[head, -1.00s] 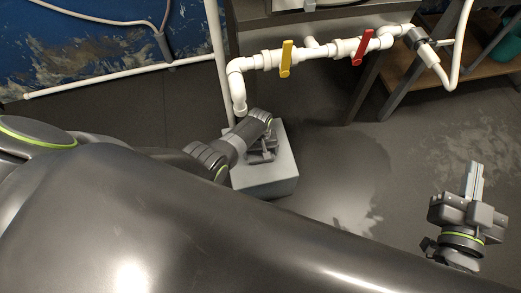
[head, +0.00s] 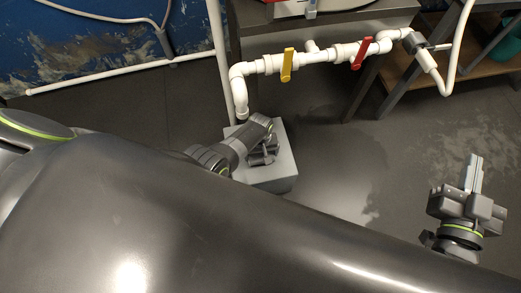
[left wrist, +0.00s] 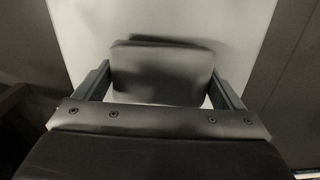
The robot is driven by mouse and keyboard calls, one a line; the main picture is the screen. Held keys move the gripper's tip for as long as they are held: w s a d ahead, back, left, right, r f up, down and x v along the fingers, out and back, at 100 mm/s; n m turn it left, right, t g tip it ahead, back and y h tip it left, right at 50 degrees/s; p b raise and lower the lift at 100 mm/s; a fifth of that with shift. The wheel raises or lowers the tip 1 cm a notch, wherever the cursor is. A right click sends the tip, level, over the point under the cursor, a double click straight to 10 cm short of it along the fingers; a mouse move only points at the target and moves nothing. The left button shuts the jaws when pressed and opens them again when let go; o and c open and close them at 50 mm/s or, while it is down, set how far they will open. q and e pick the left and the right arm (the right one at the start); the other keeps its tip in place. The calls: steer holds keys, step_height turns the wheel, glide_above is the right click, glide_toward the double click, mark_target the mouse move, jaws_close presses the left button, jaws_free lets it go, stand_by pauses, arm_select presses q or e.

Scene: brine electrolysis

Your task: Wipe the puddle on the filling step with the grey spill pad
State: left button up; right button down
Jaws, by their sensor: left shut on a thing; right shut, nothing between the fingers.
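The filling step (head: 282,177) is a light grey block on the floor, below the white pipe's left end. My left gripper (head: 263,157) is over its top, pointing down. In the left wrist view, the left gripper (left wrist: 160,90) is shut on the grey spill pad (left wrist: 160,72), a rounded dark grey block. The pale step top (left wrist: 235,25) is behind the pad; I cannot tell whether they touch. In the head view the arm hides the pad. I can make out no puddle on the visible step top. My right gripper (head: 473,172) is shut and empty, over the floor at right.
White pipework with a yellow valve handle (head: 287,64) and a red valve handle (head: 361,52) runs just behind the step. A bench (head: 330,25) stands behind it, and a wooden-shelved rack (head: 465,70) at upper right. Darker floor (head: 345,165) right of the step is clear of objects.

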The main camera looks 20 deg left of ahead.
mark_target(263, 155)
arm_select(q)
steer(key=shift+s+d+r+p, duration=0.1)
steer(key=shift+d+r+p, duration=0.1)
steer(key=shift+r+p, duration=0.4)
step_height(263, 155, up, 5)
steer(key=p, duration=0.5)
steer(key=shift+d+f, duration=0.1)
steer(key=shift+f, duration=0.1)
step_height(263, 155, up, 3)
steer(key=p, duration=0.3)
